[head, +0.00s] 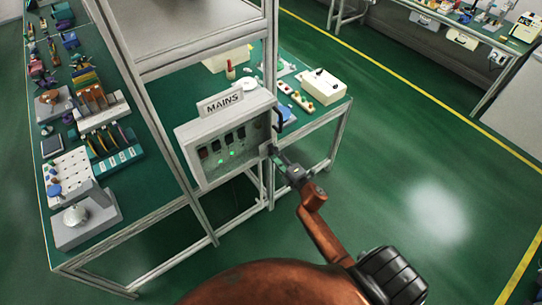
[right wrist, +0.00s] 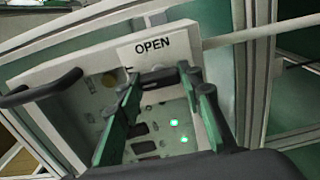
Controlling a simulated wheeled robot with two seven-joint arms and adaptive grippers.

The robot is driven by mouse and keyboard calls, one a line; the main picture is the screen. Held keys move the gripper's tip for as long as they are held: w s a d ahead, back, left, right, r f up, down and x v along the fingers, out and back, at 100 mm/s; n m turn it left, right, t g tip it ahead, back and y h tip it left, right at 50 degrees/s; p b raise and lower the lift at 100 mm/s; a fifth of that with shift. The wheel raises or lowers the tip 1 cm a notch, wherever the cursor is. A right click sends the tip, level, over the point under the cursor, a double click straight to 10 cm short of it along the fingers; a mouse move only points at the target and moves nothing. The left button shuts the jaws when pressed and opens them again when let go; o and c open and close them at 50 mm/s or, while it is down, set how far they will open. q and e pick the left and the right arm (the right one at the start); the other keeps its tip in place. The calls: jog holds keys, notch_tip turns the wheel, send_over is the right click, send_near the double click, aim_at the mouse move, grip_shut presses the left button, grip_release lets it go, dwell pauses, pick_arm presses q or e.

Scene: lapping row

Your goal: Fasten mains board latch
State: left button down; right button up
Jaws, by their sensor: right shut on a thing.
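The mains board (head: 225,137) is a grey box under a "MAINS" sign (head: 220,103), fixed at the frame post, with dark switches and green lights on its face. A black handle (head: 278,118) is on its right side. My right gripper (head: 274,157) is at the board's lower right edge. In the right wrist view, its two green-padded fingers (right wrist: 163,82) are on either side of a dark latch piece (right wrist: 158,76) and shut on it. An "OPEN" label (right wrist: 152,45) is just beyond. The fingers partly hide the latch; its exact position is unclear. My left gripper is out of view.
A green bench (head: 130,225) with tools and trays runs along the left. A cream box (head: 320,86) stands on the bench behind the board. Pale frame posts (head: 268,50) rise close to the board. The green floor (head: 400,160) to the right is clear.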

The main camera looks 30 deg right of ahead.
dwell(0.4)
jog(key=o, duration=1.2)
jog(key=shift+c, duration=0.2)
jog(key=s, duration=1.2)
jog(key=shift+d, duration=0.45)
